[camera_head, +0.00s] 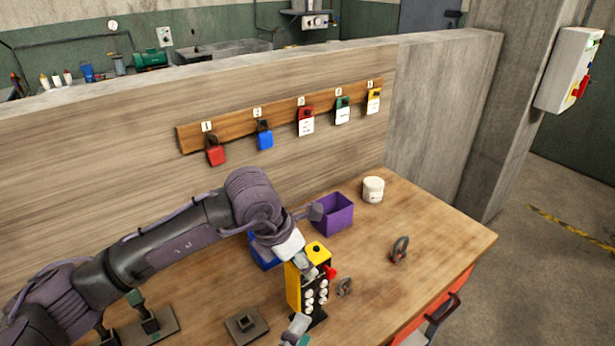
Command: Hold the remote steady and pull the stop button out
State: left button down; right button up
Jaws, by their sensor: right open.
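The remote (294,287) is a yellow box with a black front and several white buttons, standing upright on the table. Its red stop button (330,271) sticks out high on the front, facing right. My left gripper (303,261) comes down from the left at the remote's upper part. Its fingers are partly hidden, so I cannot tell whether it grips the remote. My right gripper (298,328) shows only in part at the bottom edge, with a pale finger just in front of the remote's lower part. It is open, and I see nothing held in it.
A purple bin (334,218), a partly hidden blue bin (263,262) and a white tub (373,190) stand behind the remote. Small metal pieces (399,250) lie to its right. A grey plate (246,326) lies left of it. The table's right side is mostly free.

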pick_arm(q)
jog(key=shift+c, duration=1.6)
grip_release()
